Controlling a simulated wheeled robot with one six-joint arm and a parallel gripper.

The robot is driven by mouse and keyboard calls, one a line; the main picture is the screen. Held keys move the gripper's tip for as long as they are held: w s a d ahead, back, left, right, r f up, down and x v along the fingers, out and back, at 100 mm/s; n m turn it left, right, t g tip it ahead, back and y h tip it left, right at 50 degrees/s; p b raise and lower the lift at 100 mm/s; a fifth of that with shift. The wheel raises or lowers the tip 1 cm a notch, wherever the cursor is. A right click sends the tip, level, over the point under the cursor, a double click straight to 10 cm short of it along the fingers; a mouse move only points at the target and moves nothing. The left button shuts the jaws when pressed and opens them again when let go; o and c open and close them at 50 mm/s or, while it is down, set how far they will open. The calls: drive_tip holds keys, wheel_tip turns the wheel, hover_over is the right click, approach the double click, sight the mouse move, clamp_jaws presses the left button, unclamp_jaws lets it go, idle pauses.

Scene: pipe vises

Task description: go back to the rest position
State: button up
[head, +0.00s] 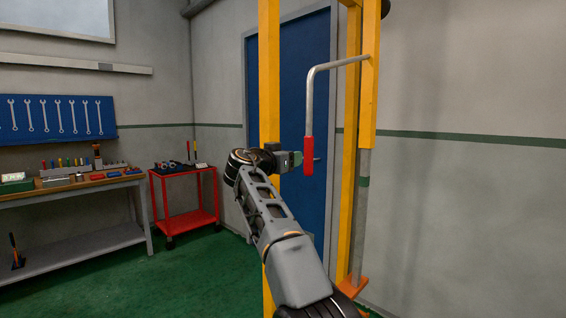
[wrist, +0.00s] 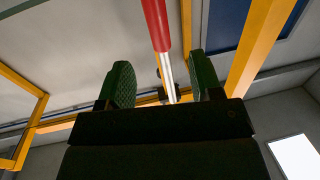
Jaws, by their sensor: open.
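My gripper (head: 297,158) is at the end of my raised arm, just left of the crank handle's red grip (head: 309,156) in the head view. In the wrist view my gripper (wrist: 160,85) shows two dark green jaw pads spread apart, with nothing between their tips that they touch visibly. The red grip (wrist: 156,22) and the pale metal rod of the handle show beyond and between the pads. The handle (head: 318,95) is a bent grey bar on the yellow frame, with its grip hanging down.
The yellow frame (head: 268,60) stands close around my arm, with a second post (head: 368,80) at right. A blue door (head: 290,80) is behind. A red cart (head: 186,210) and a workbench (head: 75,190) stand at left. Green floor (head: 180,270) is clear in front of them.

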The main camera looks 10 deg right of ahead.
wheel_tip(320, 180, down, 12)
drive_tip(key=w+a+n+g+y, duration=0.1)
drive_tip(key=w+a+n+y, duration=0.25)
drive_tip(key=n, duration=0.35)
drive_tip(key=s+f+n+g+y+p, duration=0.3)
drive_tip(key=s+f+y, duration=0.1)
drive_tip(key=s+f, duration=0.25)
drive_tip(key=s+f+n+g+y+p, duration=0.15)
drive_tip(key=s+f+p, duration=0.25)
drive_tip(key=s, duration=0.7)
drive_tip(key=s+f+g+y+p, duration=0.3)
drive_tip(key=s, duration=0.8)
drive_tip(key=s+r+m+y+p, duration=0.1)
drive_tip(key=s+r+p, duration=0.2)
drive_tip(key=s, duration=0.7)
drive_tip(key=p, duration=0.2)
drive_tip(key=shift+s+d+r+m+y+p, duration=0.2)
drive_tip(key=shift+d+m+y+p, duration=0.1)
drive_tip(key=shift+d+m+p, duration=0.1)
drive_tip(key=shift+w, duration=0.1)
